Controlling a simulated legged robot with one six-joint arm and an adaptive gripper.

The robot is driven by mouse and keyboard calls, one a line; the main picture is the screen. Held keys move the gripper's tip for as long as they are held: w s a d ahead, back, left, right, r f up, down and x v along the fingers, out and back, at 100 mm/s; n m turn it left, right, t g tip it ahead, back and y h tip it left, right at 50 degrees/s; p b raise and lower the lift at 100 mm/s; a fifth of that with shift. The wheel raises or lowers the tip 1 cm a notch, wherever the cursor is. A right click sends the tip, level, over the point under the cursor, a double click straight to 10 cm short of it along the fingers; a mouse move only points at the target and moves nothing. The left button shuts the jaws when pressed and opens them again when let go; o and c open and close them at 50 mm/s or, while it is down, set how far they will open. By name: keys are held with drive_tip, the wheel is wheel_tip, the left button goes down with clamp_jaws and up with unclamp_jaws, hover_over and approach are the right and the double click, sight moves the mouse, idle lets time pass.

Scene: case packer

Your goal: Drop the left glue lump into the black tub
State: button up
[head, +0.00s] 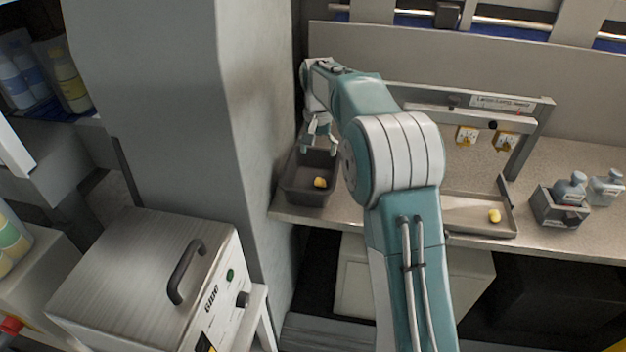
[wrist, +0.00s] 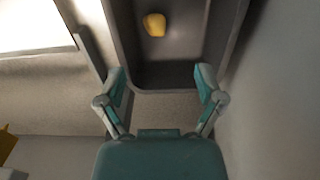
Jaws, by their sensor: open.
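A yellow glue lump (head: 320,182) lies in the black tub (head: 296,196) on the bench; the lump (wrist: 154,25) and the tub's rim (wrist: 166,91) also show in the wrist view. Another yellow glue lump (head: 494,215) lies in a shallow metal tray (head: 470,228) to the right of my arm. My gripper (head: 318,146) is over the back part of the tub. In the wrist view my gripper (wrist: 162,80) is open, its fingers spread wide with nothing between them. The lump in the tub is apart from both fingers.
A grey column (head: 232,120) stands close left of the tub. A metal frame with a sign (head: 500,103) and hanging yellow parts (head: 467,136) rises behind the tray. A dark holder (head: 556,207) with bottles is at the right. A glue machine (head: 160,270) stands front left.

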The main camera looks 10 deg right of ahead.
wheel_tip(320, 180, up, 8)
drive_tip(key=shift+a+f, duration=0.15)
drive_tip(key=shift+a, duration=0.05)
idle(0.3)
drive_tip(key=s+r+n+t, duration=0.1)
drive_tip(key=s+r, duration=0.3)
drive_tip(key=s, duration=0.5)
drive_tip(key=s+r+n+t, duration=0.15)
drive_tip(key=s+r, duration=0.25)
drive_tip(key=s, duration=0.5)
drive_tip(key=s+f+n+t, duration=0.1)
drive_tip(key=s+f, duration=0.3)
drive_tip(key=s, duration=0.5)
drive_tip(key=s+f+n+t, duration=0.1)
drive_tip(key=s+f, duration=0.3)
drive_tip(key=s, duration=0.6)
drive_tip(key=shift+s+d+f+t, duration=0.15)
drive_tip(key=shift+d+t, duration=0.05)
drive_tip(key=shift+t, duration=0.35)
